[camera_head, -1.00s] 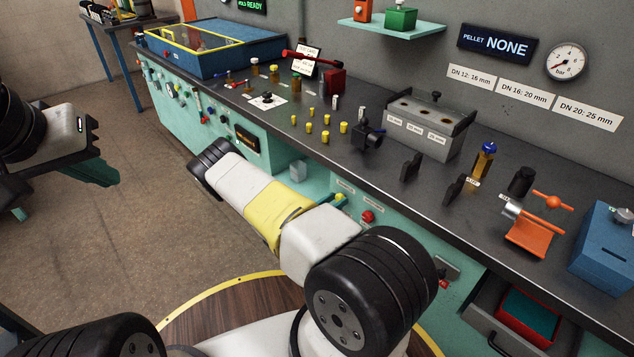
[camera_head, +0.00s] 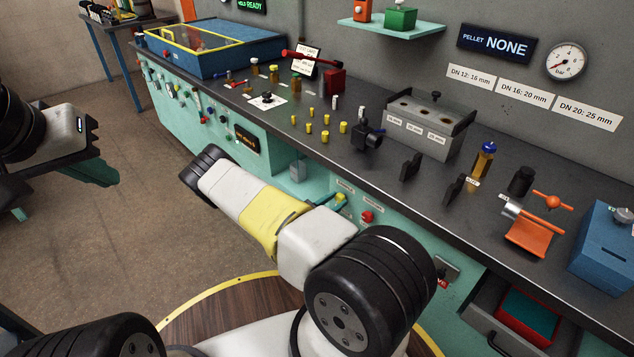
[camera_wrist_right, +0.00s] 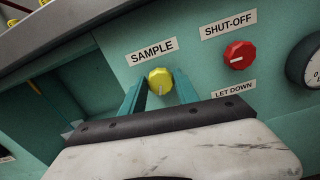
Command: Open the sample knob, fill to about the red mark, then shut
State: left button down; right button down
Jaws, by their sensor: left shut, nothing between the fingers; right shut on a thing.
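The yellow sample knob (camera_wrist_right: 160,80) sits on the teal front panel under its SAMPLE label (camera_wrist_right: 151,52). It also shows small in the head view (camera_head: 341,198). My right gripper (camera_wrist_right: 159,88) has one finger on each side of the knob and is shut on it. The knob's pale pointer line faces down in the wrist view. A small greyish container (camera_head: 297,171) stands in the recess left of the panel. Its level and any red mark are too small to make out. My left gripper (camera_head: 98,172) is shut and empty, over the floor at the left.
The red shut-off knob (camera_wrist_right: 239,55) is just right of the sample knob, with a black-rimmed gauge (camera_wrist_right: 309,65) further right. The dark bench top (camera_head: 400,200) above holds bottles, fittings and tools. An open drawer (camera_head: 520,315) juts out at lower right.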

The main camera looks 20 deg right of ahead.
jog(key=shift+s+m, duration=0.1)
jog(key=shift+m, duration=1.6)
jog(key=c, duration=0.9)
grip_release()
jog(key=v, duration=0.8)
